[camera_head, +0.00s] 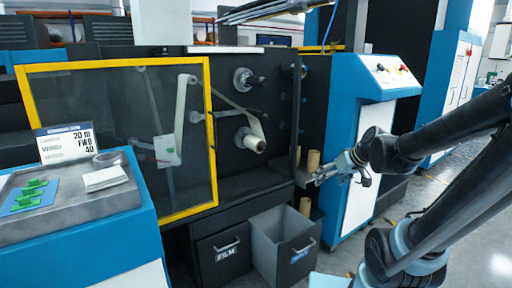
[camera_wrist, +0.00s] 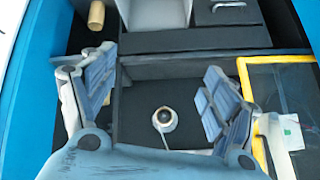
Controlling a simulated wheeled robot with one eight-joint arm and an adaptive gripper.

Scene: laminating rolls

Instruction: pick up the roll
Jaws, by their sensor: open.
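A cream roll (camera_head: 255,144) sits on a spindle of the dark machine panel, with a pale web running up from it. In the wrist view this roll (camera_wrist: 166,120) shows end-on, with a dark core, in the gap between the fingers. A tan roll (camera_head: 313,160) stands on a ledge close to my gripper (camera_head: 320,174). Another tan roll (camera_head: 305,206) stands lower down; a tan roll also shows at the top left of the wrist view (camera_wrist: 96,15). My gripper (camera_wrist: 156,62) is open and empty, apart from the rolls, to the right of the spindle in the head view.
A yellow-framed clear guard (camera_head: 212,135) stands left of the spindle. Below are an open grey bin (camera_head: 285,240) and a drawer marked FILM (camera_head: 225,255). A blue machine cabinet (camera_head: 365,130) stands behind my gripper. A blue-sided bench (camera_head: 100,200) is at the left.

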